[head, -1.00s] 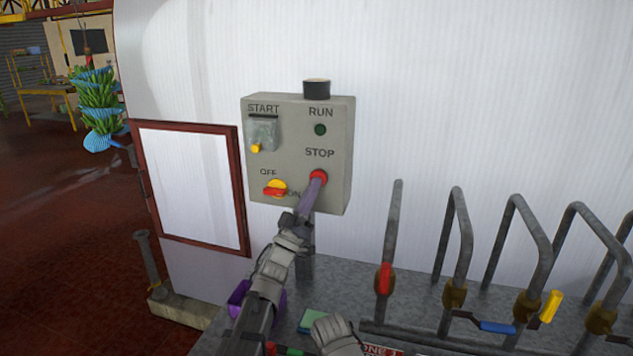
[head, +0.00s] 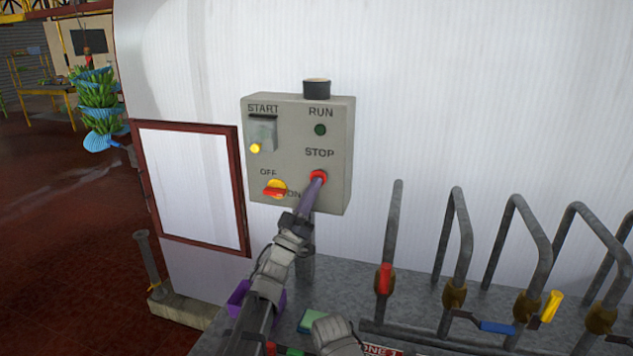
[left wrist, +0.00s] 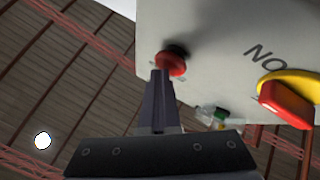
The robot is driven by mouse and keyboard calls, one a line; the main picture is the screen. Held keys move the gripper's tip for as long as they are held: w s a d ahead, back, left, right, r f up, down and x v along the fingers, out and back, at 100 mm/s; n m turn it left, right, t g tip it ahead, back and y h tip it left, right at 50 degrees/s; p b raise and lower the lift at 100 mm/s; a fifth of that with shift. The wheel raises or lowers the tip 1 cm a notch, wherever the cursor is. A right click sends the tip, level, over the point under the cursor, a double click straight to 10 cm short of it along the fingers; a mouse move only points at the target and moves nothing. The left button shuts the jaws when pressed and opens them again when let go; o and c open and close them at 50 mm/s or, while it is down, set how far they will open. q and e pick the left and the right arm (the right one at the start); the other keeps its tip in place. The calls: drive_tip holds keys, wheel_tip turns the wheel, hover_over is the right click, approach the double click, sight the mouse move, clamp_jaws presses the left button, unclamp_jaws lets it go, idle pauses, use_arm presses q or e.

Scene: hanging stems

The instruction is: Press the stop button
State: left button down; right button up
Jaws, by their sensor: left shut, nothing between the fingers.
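The red stop button (head: 321,174) sits on the lower right of the grey control box (head: 336,198), under the word STOP. My left gripper (head: 318,181) is shut and empty, with its fingertips at the button's front. In the left wrist view the fingertips (left wrist: 161,74) overlap the lower left of the red button (left wrist: 172,64). I cannot tell whether the button is pushed in. The RUN lamp (head: 320,129) above it is dark green and looks unlit. Another grey gripper part shows at the bottom of the head view, but its fingers are not visible.
Left of the button are the START cover (head: 262,134) and a red and yellow OFF/ON switch (head: 275,189). Bent grey pipes with valve handles (head: 455,295) stand at the right. The white wall right of the box is clear.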

use_arm(q)
drive_tip(key=shift+w, duration=0.1)
idle(0.3)
drive_tip(key=shift+w+d, duration=0.1)
drive_tip(key=shift+w, duration=0.25)
idle(0.3)
drive_tip(key=shift+s+f, duration=0.1)
drive_tip(key=shift+s, duration=0.05)
drive_tip(key=s+a, duration=0.2)
drive_tip(key=s, duration=0.3)
drive_tip(key=shift+s, duration=0.4)
idle(0.3)
